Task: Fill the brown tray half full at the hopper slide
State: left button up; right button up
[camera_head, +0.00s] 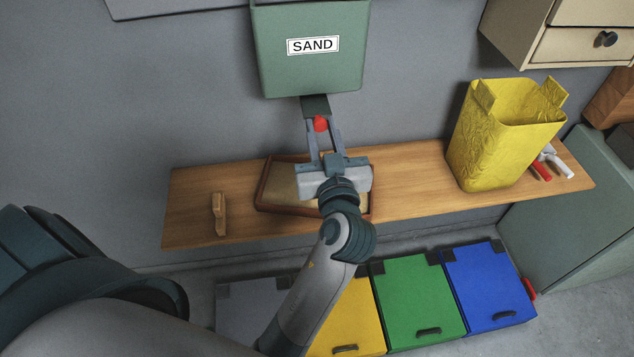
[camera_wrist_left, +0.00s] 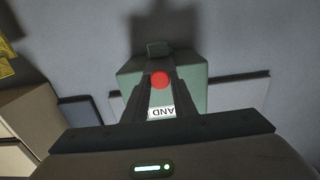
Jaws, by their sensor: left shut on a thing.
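A green hopper (camera_head: 312,68) with a SAND label is on the wall; it also shows in the left wrist view (camera_wrist_left: 192,82). Below it is a dark slide (camera_head: 315,104) with a red knob (camera_head: 320,124). My left gripper (camera_head: 321,126) is shut on the red knob, which shows between its fingers in the left wrist view (camera_wrist_left: 160,80). The brown tray (camera_head: 262,184) lies on the shelf below the hopper, with sand-coloured content inside. My gripper and wrist hide its middle and right part, so its fill level is unclear. My right gripper is not in view.
The wooden shelf (camera_head: 400,182) holds a small wooden piece (camera_head: 219,214) at left, and a yellow bin (camera_head: 500,140) and a red-and-white tool (camera_head: 553,162) at right. Yellow, green (camera_head: 415,300) and blue (camera_head: 488,285) boxes stand below. A drawer unit (camera_head: 570,45) hangs upper right.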

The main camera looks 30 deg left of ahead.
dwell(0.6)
pick_arm(q)
jog(key=shift+x, duration=1.9)
jog(key=o, duration=1.4)
jog(key=shift+s+d, duration=0.1)
